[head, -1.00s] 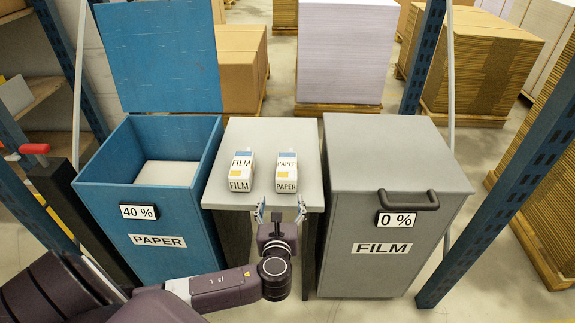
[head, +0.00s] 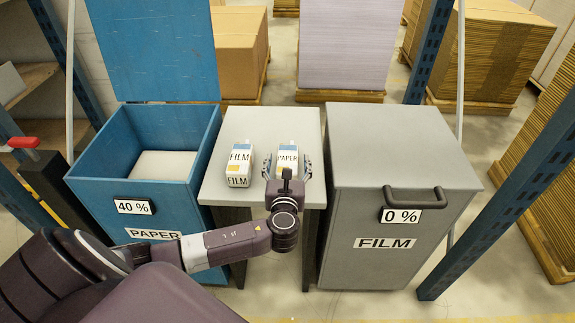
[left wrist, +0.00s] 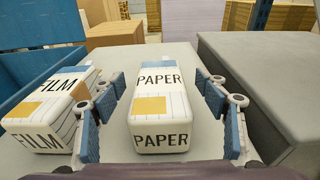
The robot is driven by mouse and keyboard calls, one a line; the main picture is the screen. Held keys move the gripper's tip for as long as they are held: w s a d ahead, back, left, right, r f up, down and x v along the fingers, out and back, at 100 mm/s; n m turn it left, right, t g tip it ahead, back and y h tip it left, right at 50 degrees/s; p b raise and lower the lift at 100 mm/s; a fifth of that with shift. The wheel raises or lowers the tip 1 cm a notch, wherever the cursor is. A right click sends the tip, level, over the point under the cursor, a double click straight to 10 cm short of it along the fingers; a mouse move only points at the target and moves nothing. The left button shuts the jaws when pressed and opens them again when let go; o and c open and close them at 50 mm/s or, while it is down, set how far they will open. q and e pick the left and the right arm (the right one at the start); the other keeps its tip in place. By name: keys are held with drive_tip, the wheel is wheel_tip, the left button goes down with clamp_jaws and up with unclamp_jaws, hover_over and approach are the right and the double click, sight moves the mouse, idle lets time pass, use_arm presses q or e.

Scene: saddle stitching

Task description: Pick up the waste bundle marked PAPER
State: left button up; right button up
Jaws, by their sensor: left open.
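The waste bundle marked PAPER (head: 287,154) lies on the small grey table (head: 222,185), white with a blue and a yellow patch. In the left wrist view the PAPER bundle (left wrist: 161,108) sits between my left gripper's two fingers, with a gap on each side. My left gripper (head: 287,168) is open around it and hides its near part in the head view. The bundle marked FILM (head: 240,163) lies to its left, and in the left wrist view the FILM bundle (left wrist: 50,108) is close beside the left finger. My right gripper is not in view.
An open blue PAPER bin (head: 88,186) marked 40 % stands left of the table, with pale material (head: 165,164) inside. A closed grey FILM bin (head: 395,145) marked 0 % stands right. Blue rack posts (head: 490,190) flank the area.

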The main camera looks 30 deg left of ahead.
use_arm(q)
drive_tip(key=shift+w+a+f, duration=0.15)
drive_tip(key=shift+w+a, duration=0.25)
drive_tip(key=shift+w, duration=0.2)
drive_tip(key=shift+c, duration=0.5)
drive_tip(key=c, duration=1.2)
